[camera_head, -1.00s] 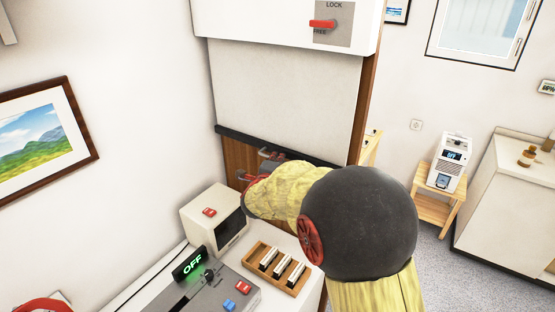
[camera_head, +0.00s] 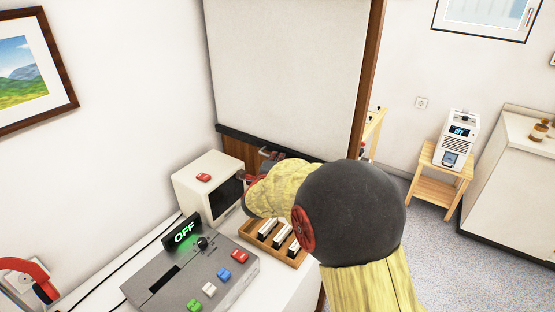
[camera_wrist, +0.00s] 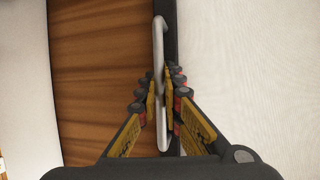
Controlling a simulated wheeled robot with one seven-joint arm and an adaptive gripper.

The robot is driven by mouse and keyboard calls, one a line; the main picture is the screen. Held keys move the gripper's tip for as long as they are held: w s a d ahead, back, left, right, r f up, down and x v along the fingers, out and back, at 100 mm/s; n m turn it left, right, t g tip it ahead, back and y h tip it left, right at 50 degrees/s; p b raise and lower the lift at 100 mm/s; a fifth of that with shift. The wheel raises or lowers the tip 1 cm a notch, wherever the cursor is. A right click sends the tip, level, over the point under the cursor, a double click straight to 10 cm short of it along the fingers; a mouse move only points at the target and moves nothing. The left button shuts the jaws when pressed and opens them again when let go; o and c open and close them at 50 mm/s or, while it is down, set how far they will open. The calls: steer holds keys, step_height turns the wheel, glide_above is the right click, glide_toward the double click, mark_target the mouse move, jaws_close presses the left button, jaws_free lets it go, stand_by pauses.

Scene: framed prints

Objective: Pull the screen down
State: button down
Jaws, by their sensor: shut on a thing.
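The white screen (camera_head: 285,65) hangs down from above the head view, with a dark bar (camera_head: 232,133) along its lower edge. A wooden panel (camera_head: 237,147) shows just below the bar. In the wrist view, a silver handle (camera_wrist: 158,38) is fixed at the dark bar (camera_wrist: 172,12), with the screen (camera_wrist: 255,60) to the right and the wood (camera_wrist: 100,60) to the left. My gripper (camera_wrist: 161,84) is shut on the handle, one finger on each side. In the head view my arm partly hides the gripper (camera_head: 268,160) and the handle.
A white boxy monitor (camera_head: 195,180), a wooden tray (camera_head: 290,257) and a grey console (camera_head: 165,285) with an OFF display (camera_head: 184,234) stand close below my arm. A wooden stool (camera_head: 440,168) with a white device stands right. Grey floor (camera_head: 430,250) is clear there.

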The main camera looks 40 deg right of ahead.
stand_by(0.3)
steer(key=c, duration=2.2)
jaws_free()
steer(key=shift+a, duration=0.1)
steer(key=v, duration=1.2)
